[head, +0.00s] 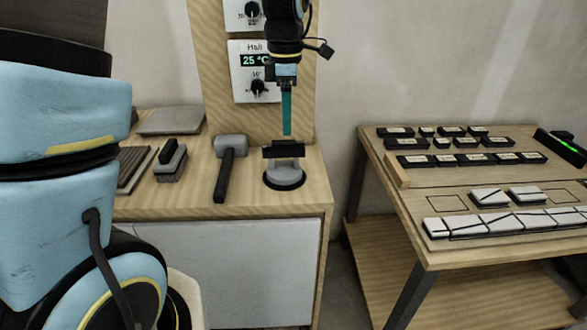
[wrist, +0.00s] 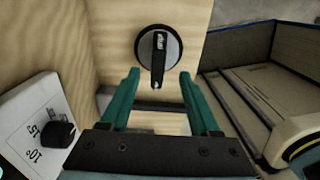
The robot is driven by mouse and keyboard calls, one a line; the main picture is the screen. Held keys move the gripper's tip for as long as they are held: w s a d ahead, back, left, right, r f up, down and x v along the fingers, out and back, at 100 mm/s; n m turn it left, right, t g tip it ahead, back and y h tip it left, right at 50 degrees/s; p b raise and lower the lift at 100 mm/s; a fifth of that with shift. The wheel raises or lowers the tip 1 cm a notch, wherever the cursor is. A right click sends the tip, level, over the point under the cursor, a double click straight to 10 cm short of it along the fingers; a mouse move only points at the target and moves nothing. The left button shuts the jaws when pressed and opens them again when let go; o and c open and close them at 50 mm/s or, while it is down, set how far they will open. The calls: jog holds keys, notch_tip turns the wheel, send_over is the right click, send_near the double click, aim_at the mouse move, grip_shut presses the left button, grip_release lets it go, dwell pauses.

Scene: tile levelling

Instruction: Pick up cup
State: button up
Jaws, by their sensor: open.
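The cup looks like a suction cup (head: 284,172) with a round dark base, a grey body and a black bar handle on top. It stands upright on the wooden cabinet top, near its right end. In the wrist view the cup (wrist: 173,52) appears as a grey disc with the black handle across it, ahead of the fingers. My gripper (head: 287,133) points down above the cup, its teal fingertips a short gap above the handle. In the wrist view my gripper (wrist: 160,72) is open and empty, its fingers apart on either side of the handle's line.
A mallet (head: 229,160) and a brush (head: 171,160) lie left of the cup on the cabinet top (head: 262,205). A wooden panel with a thermostat (head: 256,88) rises behind my gripper. A table (head: 400,208) with several tiles stands at the right.

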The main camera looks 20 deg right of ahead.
aim_at(284, 142)
jog(key=f+p, duration=0.1)
jog(key=f, duration=0.4)
jog(key=f+p, duration=0.1)
jog(key=f, duration=0.1)
jog(key=shift+w+a+f+p, duration=0.15)
jog(key=shift+w+a+p, duration=0.05)
jog(key=shift+a+p, duration=0.1)
jog(key=shift+c, duration=0.2)
grip_shut()
